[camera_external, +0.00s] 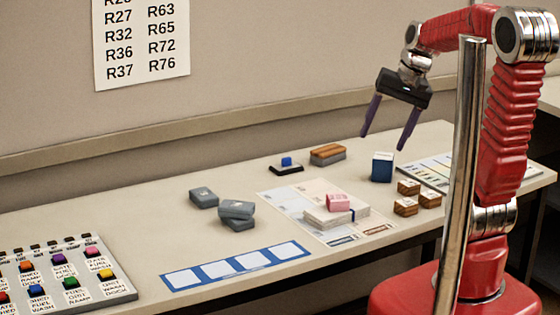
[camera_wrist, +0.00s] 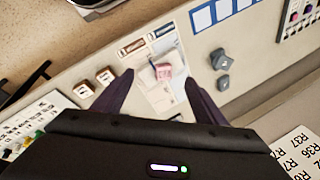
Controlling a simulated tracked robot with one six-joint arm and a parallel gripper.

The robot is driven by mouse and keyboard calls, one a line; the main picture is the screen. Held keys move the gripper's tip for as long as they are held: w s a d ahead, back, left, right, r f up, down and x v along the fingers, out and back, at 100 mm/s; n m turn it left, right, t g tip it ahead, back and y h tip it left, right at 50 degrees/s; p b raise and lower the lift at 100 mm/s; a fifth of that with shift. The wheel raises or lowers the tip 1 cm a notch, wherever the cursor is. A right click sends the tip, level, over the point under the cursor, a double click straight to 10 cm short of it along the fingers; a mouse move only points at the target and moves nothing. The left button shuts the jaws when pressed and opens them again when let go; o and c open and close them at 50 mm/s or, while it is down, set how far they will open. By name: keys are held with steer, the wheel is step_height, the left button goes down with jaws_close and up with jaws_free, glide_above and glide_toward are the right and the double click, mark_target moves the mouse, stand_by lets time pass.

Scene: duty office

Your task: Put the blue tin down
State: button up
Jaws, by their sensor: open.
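The blue tin (camera_external: 382,168) stands upright on the desk, toward the back right, with a pale top. My gripper (camera_external: 383,142) is open above it, its two purple fingers spread and pointing down. The fingertips look higher than the tin's top and nothing is between them. In the wrist view the open fingers (camera_wrist: 158,80) show over the desk. I cannot make out the tin there; my gripper's body hides the lower part of that view.
Left are a brown-topped eraser (camera_external: 328,154), a blue-knobbed black base (camera_external: 287,165), papers with a pink block (camera_external: 338,202), grey blocks (camera_external: 236,209), a blue-framed strip (camera_external: 237,264) and a button panel (camera_external: 120,286).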

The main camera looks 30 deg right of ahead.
steer(key=s+a+r+n+t+h, duration=0.1)
steer(key=s+n+t+h, duration=0.1)
steer(key=s+n, duration=0.4)
steer(key=shift+s+a+n, duration=0.3)
steer(key=shift+s, duration=0.6)
stand_by(0.7)
